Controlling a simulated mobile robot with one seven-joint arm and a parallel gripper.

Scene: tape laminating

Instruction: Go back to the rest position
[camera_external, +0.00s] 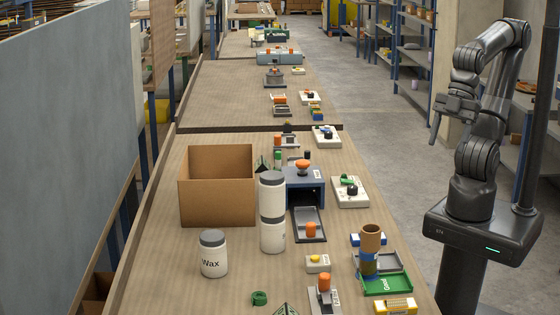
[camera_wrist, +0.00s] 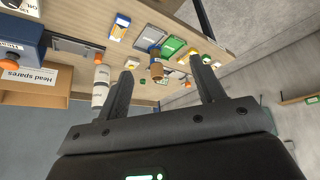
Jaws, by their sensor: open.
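My gripper (camera_external: 436,124) is raised at the right of the workbench, above the aisle side, with its arm folded back over my base. In the wrist view my gripper (camera_wrist: 164,88) shows two dark fingers spread apart with nothing between them. The wooden workbench (camera_external: 150,262) lies left of it in the external view. The bench also shows upside down in the wrist view (camera_wrist: 110,70), beyond the fingertips. My gripper touches nothing on the bench.
The bench holds an open cardboard box (camera_external: 217,200), a wax jar (camera_external: 213,256), stacked white jars (camera_external: 272,235), a blue machine (camera_external: 304,190), a brown roll (camera_external: 369,242) and a green tray (camera_external: 388,285). Shelving (camera_external: 412,56) stands behind. The floor (camera_external: 385,150) between bench and arm is clear.

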